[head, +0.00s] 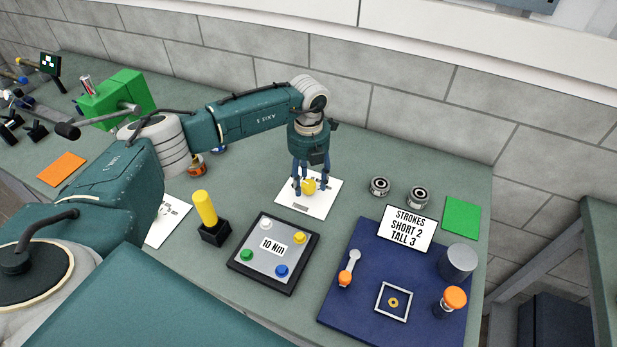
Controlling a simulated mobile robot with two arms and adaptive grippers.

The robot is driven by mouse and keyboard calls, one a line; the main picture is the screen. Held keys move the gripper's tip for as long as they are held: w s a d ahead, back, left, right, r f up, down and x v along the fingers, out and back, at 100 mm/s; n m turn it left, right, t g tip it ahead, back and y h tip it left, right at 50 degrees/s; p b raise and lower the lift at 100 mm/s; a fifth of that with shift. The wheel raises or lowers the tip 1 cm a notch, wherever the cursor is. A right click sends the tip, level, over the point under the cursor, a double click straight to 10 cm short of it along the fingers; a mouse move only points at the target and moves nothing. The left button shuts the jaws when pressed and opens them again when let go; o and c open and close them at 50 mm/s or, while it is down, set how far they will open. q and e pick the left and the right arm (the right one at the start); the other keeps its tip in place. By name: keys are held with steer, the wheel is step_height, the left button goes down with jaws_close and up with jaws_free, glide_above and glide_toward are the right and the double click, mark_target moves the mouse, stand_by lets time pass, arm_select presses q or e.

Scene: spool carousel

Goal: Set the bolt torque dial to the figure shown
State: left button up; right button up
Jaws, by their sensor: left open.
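A white plate (319,207) lies flat near the middle of the table, with a yellow knob (309,187) on it that looks like the dial. My left gripper (308,188) points down over the plate, its open fingers around the yellow knob; I cannot tell whether they touch it. The dial's markings are mostly hidden by the fingers or too small to read. My right gripper is not in view.
A yellow-handled tool (205,208) stands in a black holder to the left. A blue mat (343,311) at right carries a sign (407,229), a grey cylinder and orange-topped parts. Two metal rings (380,187) and a green square (462,216) lie behind. A brick wall closes the back.

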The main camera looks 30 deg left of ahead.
arm_select(q)
steer(key=shift+f, duration=0.4)
steer(key=c, duration=1.1)
steer(key=shift+c, duration=0.2)
steer(key=m+b, duration=0.2)
steer(key=b, duration=0.1)
steer(key=shift+f+m, duration=0.25)
steer(key=shift+m, duration=0.15)
steer(key=m+b, duration=0.3)
steer(key=shift+m, duration=0.3)
steer(key=shift+r+m+b, duration=0.15)
steer(key=shift+m+b, duration=0.4)
steer(key=shift+m, duration=0.15)
steer(key=shift+a, duration=0.1)
